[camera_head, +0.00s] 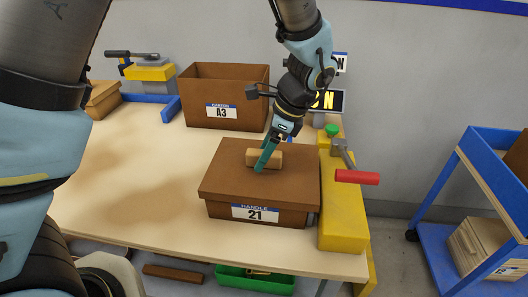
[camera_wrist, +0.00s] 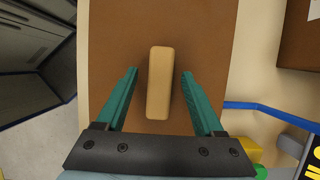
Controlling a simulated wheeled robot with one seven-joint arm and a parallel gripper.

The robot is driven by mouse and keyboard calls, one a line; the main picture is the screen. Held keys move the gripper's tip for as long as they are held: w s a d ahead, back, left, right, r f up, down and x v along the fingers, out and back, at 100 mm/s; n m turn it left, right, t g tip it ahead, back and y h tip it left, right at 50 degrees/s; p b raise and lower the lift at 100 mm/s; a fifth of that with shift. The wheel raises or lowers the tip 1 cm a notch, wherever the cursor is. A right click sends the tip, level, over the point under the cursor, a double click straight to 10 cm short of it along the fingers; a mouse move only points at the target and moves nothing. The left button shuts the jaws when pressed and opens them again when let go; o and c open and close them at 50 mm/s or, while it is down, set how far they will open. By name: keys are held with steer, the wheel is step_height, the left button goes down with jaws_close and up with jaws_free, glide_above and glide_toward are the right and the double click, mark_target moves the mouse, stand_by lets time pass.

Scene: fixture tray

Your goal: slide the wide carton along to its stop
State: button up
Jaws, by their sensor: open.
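A wide brown carton with an overhanging lid (camera_head: 222,180) stands on the table; its front label reads "HANDLE 21". A pale wooden handle block (camera_head: 277,159) sits on its lid. My gripper (camera_head: 261,168) is over the lid at this handle, pointing down. In the wrist view the handle (camera_wrist: 159,82) lies between my two teal fingers (camera_wrist: 159,70), with a gap on each side. The jaws are open and hold nothing. I cannot tell exactly how low the fingertips reach beside the handle.
A yellow block (camera_head: 342,215) stands close along the carton's right side, with a red-handled hammer (camera_head: 357,177) on it. An open brown box labelled A3 (camera_head: 225,85) stands behind. A blue bracket (camera_head: 172,108) is at back left. The table (camera_head: 115,180) left of the carton is clear.

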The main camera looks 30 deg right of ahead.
steer(key=shift+r, duration=0.1)
steer(key=v, duration=1.2)
steer(key=w+a+f+n+g+h, duration=0.1)
steer(key=w+a+f+n, duration=0.1)
steer(key=w+a+n, duration=0.65)
steer(key=w+a+f+n+g+h, duration=0.15)
steer(key=w+a+n, duration=0.35)
steer(key=a, duration=0.6)
steer(key=a+f+n+t, duration=0.1)
steer(key=a+f+n, duration=0.1)
steer(key=a+n, duration=1)
steer(key=a+h, duration=0.1)
steer(key=a, duration=0.7)
steer(key=shift+w, duration=0.4)
